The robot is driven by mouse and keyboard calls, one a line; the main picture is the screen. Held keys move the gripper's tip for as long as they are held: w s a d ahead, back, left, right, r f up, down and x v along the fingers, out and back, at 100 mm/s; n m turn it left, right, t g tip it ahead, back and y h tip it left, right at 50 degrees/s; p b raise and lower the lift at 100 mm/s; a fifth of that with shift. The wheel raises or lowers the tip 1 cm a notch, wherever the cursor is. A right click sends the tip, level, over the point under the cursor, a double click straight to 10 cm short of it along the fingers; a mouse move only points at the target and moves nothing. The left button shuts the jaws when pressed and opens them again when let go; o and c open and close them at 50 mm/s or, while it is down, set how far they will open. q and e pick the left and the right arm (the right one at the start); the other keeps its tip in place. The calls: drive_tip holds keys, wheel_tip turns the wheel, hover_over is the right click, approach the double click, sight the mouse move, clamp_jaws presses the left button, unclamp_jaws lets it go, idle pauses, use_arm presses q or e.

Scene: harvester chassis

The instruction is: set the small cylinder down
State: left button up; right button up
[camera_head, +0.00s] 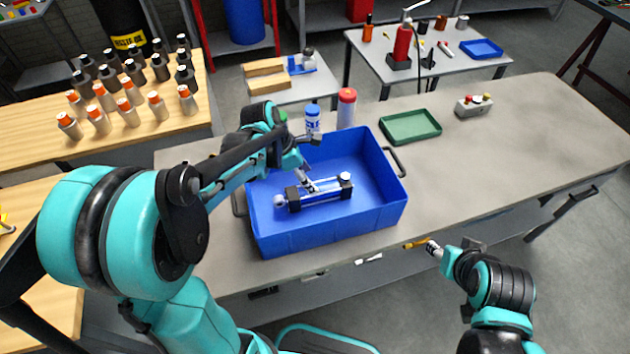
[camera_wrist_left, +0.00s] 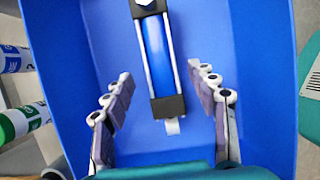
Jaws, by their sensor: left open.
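The small cylinder (camera_head: 321,193), blue with black end blocks and bright rods, lies in the blue crate (camera_head: 330,235). It also shows in the left wrist view (camera_wrist_left: 157,55), lengthwise between the two fingers. My left gripper (camera_head: 308,184) reaches down into the crate over the cylinder. In the left wrist view its fingers (camera_wrist_left: 159,76) stand wide apart with a gap on each side of the cylinder, so it is open and holds nothing. My right gripper (camera_head: 432,246) is at the table's front edge, away from the crate. Its fingers are too small to read.
Blue-white (camera_head: 312,118) and red-capped (camera_head: 346,108) bottles stand behind the crate. A green tray (camera_head: 410,127) and a button box (camera_head: 473,105) lie to the right. The table's right half is mostly clear. Several orange- and dark-capped bottles stand on the left wooden bench (camera_head: 30,148).

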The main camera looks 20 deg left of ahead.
use_arm(q)
drive_tip(key=v, duration=0.3)
drive_tip(key=shift+s+r+p, duration=0.1)
drive_tip(key=shift+p, duration=0.25)
drive_tip(key=s+r+m+t+y, duration=0.2)
drive_tip(key=s+m, duration=0.5)
drive_tip(key=m, duration=0.5)
drive_tip(key=s+r+m+t+y, duration=0.2)
drive_tip(key=s+m, duration=0.5)
drive_tip(key=m, duration=0.5)
drive_tip(key=shift+d+m+t, duration=0.3)
drive_tip(key=shift+d+t, duration=0.1)
drive_tip(key=shift+d, duration=0.05)
drive_tip(key=shift+f, duration=0.1)
